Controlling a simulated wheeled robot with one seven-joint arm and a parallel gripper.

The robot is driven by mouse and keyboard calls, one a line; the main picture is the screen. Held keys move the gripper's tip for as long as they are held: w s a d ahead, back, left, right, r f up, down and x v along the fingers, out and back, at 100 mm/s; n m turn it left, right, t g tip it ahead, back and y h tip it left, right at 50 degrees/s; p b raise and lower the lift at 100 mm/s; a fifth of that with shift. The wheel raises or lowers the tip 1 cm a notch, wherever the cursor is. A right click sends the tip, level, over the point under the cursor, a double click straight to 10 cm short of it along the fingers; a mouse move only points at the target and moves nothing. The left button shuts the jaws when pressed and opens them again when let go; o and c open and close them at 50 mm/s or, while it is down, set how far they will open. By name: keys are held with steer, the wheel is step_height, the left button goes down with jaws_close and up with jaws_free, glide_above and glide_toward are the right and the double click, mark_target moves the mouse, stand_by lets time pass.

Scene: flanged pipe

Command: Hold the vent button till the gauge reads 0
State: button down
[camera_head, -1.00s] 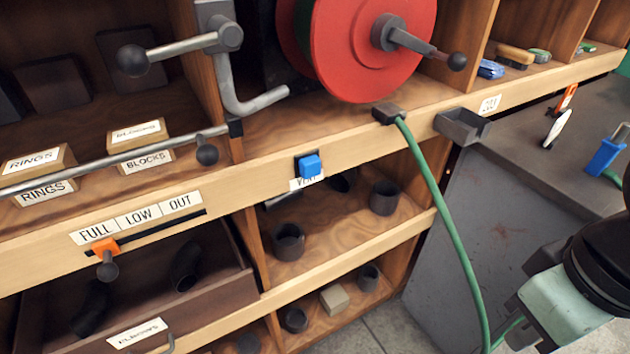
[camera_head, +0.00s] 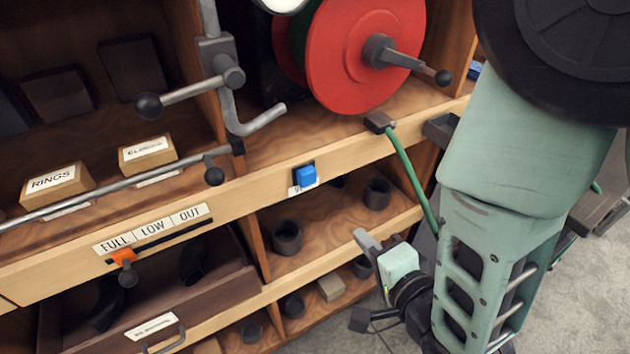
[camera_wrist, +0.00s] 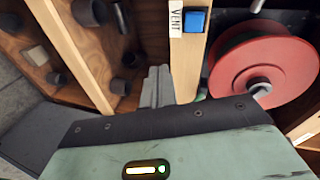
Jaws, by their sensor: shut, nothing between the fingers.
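The vent button is a blue block (camera_head: 305,175) on the front edge of the wooden shelf, with a label partly hidden beneath it. In the wrist view the blue button (camera_wrist: 196,20) is at the top, beside its VENT label (camera_wrist: 176,22). My gripper (camera_head: 364,239) is shut and empty, to the lower right of the button and apart from it. In the wrist view its fingers (camera_wrist: 158,78) point toward the shelf edge, below the label. A white round rim, perhaps the gauge (camera_head: 282,4), is cut off at the top; no reading shows.
A red reel (camera_head: 360,55) with a crank handle stands above the button. A green hose (camera_head: 409,180) hangs to its right. A grey pipe lever (camera_head: 190,92) sticks out at left, above an orange FULL/LOW/OUT slider (camera_head: 124,257). Shelves below hold black fittings.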

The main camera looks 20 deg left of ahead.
mark_target(306, 182)
steer(key=s+r+y, duration=0.1)
steer(key=s+r+m+t+y+p, duration=0.1)
steer(key=s+y, duration=0.1)
steer(key=shift+s+a+r+y, duration=0.1)
steer(key=shift+r+y, duration=0.1)
steer(key=shift+y, duration=0.1)
steer(key=shift+f, duration=0.1)
steer(key=b+x, duration=0.2)
steer(key=b, duration=0.3)
steer(key=b+x, duration=0.3)
steer(key=b, duration=0.2)
steer(key=shift+f, duration=0.2)
steer(key=shift+b, duration=0.7)
steer(key=p+x, duration=0.1)
steer(key=x, duration=0.1)
steer(key=p+x, duration=0.1)
steer(key=x, duration=0.2)
steer(key=p+x, duration=0.1)
steer(key=x, duration=0.2)
steer(key=shift+r, duration=0.4)
steer(key=shift+w+a+f, duration=0.1)
steer(key=shift+w+a, duration=0.25)
